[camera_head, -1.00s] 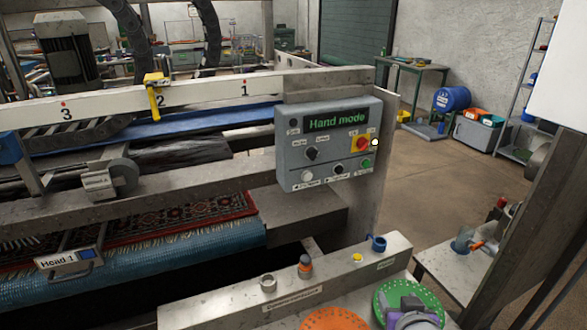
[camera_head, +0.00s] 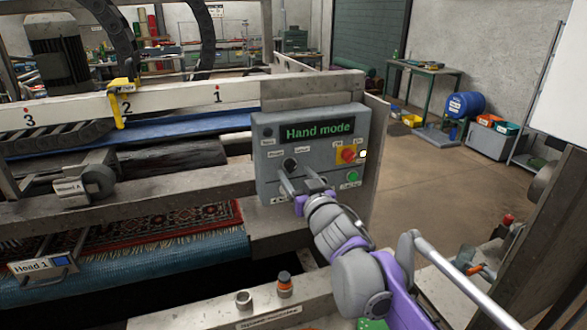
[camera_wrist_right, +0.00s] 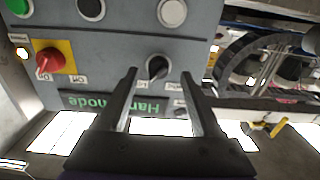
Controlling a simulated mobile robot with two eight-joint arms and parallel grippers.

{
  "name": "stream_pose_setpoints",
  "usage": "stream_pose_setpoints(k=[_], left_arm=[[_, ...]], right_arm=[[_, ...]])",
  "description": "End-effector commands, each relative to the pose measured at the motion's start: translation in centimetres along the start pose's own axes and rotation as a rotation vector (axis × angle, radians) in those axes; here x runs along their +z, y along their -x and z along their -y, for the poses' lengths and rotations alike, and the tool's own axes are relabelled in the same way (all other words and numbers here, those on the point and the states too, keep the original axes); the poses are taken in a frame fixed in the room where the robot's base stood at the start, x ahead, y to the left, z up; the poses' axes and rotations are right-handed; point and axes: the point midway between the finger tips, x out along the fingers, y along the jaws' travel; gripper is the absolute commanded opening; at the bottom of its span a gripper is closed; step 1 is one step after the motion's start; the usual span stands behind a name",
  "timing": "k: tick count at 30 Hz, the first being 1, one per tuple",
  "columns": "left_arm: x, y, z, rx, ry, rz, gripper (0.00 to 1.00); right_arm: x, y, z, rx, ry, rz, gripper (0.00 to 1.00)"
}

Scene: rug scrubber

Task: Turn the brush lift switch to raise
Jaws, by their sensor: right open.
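A grey control box (camera_head: 262,135) with a green-lit "Hand mode" display (camera_head: 318,130) is on the machine's end. A black rotary switch (camera_head: 290,164) with a small label on each side sits below the display; it also shows in the right wrist view (camera_wrist_right: 157,67), upside down, its grip slightly tilted. My right gripper (camera_head: 296,170) is open in front of the box. In the right wrist view its fingers (camera_wrist_right: 158,76) stand either side of the switch, with gaps; contact is not visible. My left gripper is not in view.
A red rotary switch on a yellow plate (camera_head: 348,155) and a green button (camera_head: 352,176) are to the right on the box. In the right wrist view, a white button (camera_wrist_right: 172,12) and a black control (camera_wrist_right: 92,8) lie close by. A steel ledge (camera_head: 200,312) with knobs runs below.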

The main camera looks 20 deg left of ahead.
Motion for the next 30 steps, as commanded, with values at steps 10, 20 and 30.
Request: stream_pose_setpoints(k=[10, 20, 30], left_arm=[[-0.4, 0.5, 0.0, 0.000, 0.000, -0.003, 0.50], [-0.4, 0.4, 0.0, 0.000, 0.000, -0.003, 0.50], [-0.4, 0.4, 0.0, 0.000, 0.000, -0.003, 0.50]], right_arm=[[0.0, -2.4, 0.0, 0.001, -0.001, 0.001, 0.67], [0.0, -2.4, 0.0, 0.001, -0.001, 0.001, 0.45], [0.0, -2.4, 0.0, 0.001, 0.000, 0.001, 0.00]])
